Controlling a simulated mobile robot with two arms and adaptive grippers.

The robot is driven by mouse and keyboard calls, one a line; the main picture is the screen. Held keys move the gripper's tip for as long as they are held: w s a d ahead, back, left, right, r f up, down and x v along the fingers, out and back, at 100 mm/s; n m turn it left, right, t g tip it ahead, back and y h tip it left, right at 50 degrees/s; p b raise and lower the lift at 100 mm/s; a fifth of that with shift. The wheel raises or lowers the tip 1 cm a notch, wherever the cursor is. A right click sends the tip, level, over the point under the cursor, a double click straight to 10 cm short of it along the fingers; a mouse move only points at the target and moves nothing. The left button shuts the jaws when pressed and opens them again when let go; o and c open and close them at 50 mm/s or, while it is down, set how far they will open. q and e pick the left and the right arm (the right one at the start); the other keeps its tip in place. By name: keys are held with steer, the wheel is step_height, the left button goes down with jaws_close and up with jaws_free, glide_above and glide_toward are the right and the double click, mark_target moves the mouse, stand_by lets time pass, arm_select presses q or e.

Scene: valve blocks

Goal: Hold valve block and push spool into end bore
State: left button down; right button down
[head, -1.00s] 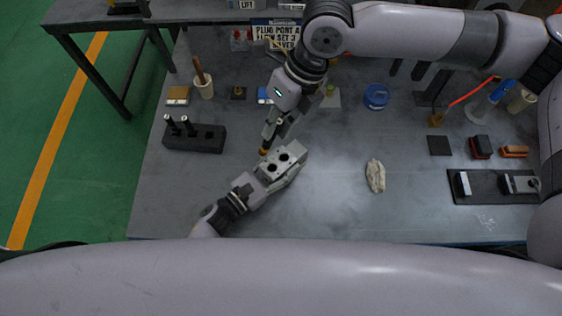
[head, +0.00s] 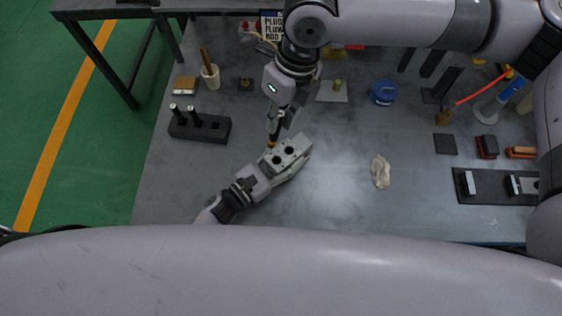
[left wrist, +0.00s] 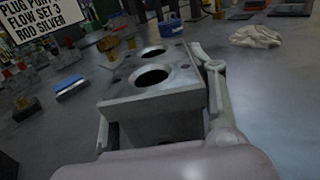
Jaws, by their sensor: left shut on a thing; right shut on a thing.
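The pale grey valve block (head: 290,152) is above the bench in the head view, with two round dark bores in its upper face. In the left wrist view the block (left wrist: 150,97) fills the middle, bores upward, with a finger on each side. My left gripper (head: 272,171) is shut on its near left end. My right gripper (head: 276,127) comes down from above, shut on a slim spool (head: 271,143) with an orange end. That end is close to the block's far left edge; I cannot tell whether it touches or enters a bore. The end bore is not clearly visible.
A black rack (head: 212,131) with upright black pins stands left. A wooden-handled cup (head: 210,77) and a blue tub (head: 384,92) are farther back. A crumpled cloth (head: 380,171) lies right of the block, with a black fixture plate (head: 485,196) at far right. Bench between block and cloth is clear.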

mark_target(275, 144)
steer(key=shift+a+r+n+t+h, duration=0.3)
steer(key=shift+a+n+t+h, duration=0.25)
steer(key=shift+h, duration=0.25)
steer(key=shift+d+f+n, duration=0.1)
steer(key=shift+f+n, duration=0.15)
steer(key=shift+f, duration=0.15)
step_height(275, 144, down, 9)
steer(key=shift+r, duration=0.1)
steer(key=shift+f, duration=0.4)
steer(key=shift+f, duration=0.25)
steer(key=c, duration=1.5)
jaws_free()
steer(key=shift+c, duration=0.2)
